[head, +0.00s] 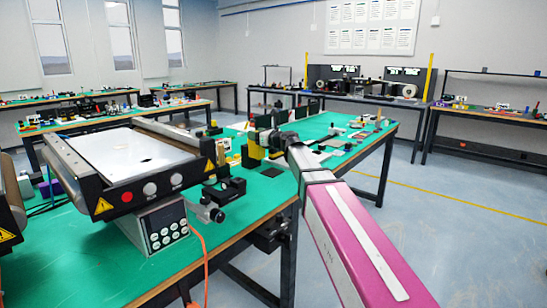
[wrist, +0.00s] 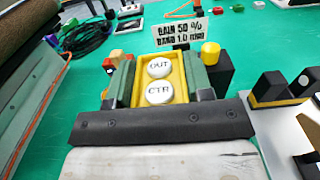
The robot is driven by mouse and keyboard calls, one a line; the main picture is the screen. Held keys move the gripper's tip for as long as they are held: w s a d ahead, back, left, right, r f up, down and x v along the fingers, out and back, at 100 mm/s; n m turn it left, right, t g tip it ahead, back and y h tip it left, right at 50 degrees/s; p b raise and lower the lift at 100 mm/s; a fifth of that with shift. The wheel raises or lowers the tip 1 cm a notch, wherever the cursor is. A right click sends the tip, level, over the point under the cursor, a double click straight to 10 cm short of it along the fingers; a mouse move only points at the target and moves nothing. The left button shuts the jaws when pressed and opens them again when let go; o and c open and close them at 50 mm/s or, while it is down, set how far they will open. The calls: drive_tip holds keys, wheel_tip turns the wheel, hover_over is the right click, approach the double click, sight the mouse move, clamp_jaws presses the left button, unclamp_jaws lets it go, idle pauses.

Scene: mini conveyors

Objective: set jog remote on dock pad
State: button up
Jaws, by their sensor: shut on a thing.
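In the wrist view the jog remote (wrist: 158,78) is a yellow box with two white round buttons marked OUT and CTR. My gripper (wrist: 160,75) is shut on it, with grey-green fingers on its left and right sides. In the head view my gripper (head: 262,140) is over the green table, beyond the end of my magenta arm, and the arm hides part of it.
A mini conveyor (head: 130,155) with a control box (head: 165,228) stands at the left. A small sign reading GAIN 50 % (wrist: 180,32) stands just beyond the remote. Black blocks (wrist: 270,90) are at the right of the wrist view. Cables (wrist: 88,36) lie at the upper left.

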drive_tip(key=w+d+f, duration=0.5)
drive_tip(key=d+f, duration=0.1)
drive_tip(key=f, duration=0.3)
drive_tip(key=shift+w+d, duration=0.2)
drive_tip(key=shift+w, duration=0.1)
drive_tip(key=shift+f, duration=0.15)
drive_tip(key=o, duration=1.3)
drive_tip(key=v, duration=1.2)
